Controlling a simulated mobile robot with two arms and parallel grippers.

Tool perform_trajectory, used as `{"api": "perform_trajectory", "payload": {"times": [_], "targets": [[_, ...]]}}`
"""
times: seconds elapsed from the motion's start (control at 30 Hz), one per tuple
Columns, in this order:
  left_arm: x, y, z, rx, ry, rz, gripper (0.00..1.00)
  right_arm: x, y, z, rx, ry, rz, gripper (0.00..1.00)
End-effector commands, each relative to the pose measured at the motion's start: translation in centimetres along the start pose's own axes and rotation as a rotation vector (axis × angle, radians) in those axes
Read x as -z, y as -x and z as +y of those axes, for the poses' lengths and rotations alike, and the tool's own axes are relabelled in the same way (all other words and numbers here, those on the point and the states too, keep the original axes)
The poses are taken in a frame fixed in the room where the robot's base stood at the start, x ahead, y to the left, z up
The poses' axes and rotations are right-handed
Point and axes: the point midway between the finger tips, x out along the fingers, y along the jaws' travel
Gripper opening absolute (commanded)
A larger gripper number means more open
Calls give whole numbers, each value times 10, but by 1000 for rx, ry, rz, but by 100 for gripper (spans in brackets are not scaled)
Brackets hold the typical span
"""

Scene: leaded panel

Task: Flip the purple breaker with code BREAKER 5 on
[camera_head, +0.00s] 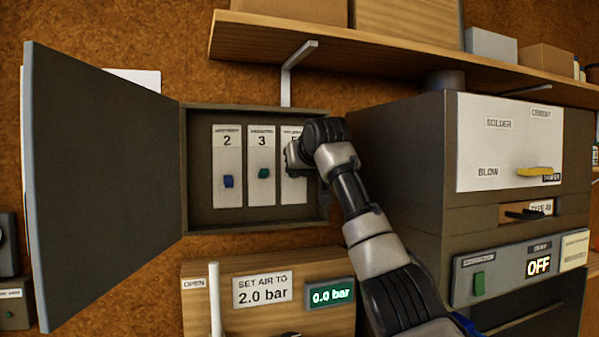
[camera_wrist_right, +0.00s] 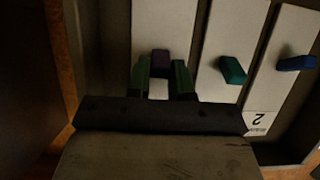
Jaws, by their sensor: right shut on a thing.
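The open breaker box (camera_head: 256,216) holds narrow white breaker plates side by side. The plate labelled 5 (camera_head: 293,191) is at the right and mostly hidden by my right gripper (camera_head: 294,158). In the right wrist view, where the labels appear upside down, the purple breaker lever (camera_wrist_right: 161,60) sits between the fingertips of my right gripper (camera_wrist_right: 164,72), which is shut on it. The lever's on or off position cannot be told, and in the head view it is hidden. My left gripper is not in view.
Beside it are breaker 2 with a blue lever (camera_head: 228,181) and breaker 3 with a green lever (camera_head: 263,173). The box door (camera_head: 100,180) stands open at left. A grey cabinet (camera_head: 395,140) stands close at right, a wooden shelf (camera_head: 380,45) above, an air panel (camera_head: 225,270) below.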

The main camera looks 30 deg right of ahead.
Motion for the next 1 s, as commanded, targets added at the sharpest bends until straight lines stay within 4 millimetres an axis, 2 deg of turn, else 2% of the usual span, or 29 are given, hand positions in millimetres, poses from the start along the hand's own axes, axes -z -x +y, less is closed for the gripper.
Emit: {"api": "perform_trajectory", "payload": {"times": [0.3, 0.77, 0.8, 0.93, 1.0], "targets": [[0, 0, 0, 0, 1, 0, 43, 4, 1, 0, 1, 0, -64, 0], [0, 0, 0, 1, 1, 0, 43, 5, 1, 0, 0, 1, -71, 0], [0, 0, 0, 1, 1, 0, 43, 5, 1, 0, 0, 1, -70, 24], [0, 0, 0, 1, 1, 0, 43, 5, 0, 0, -1, 0, -71, 44], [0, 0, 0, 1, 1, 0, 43, 4, 0, 0, -1, 0, -72, 47]]}}
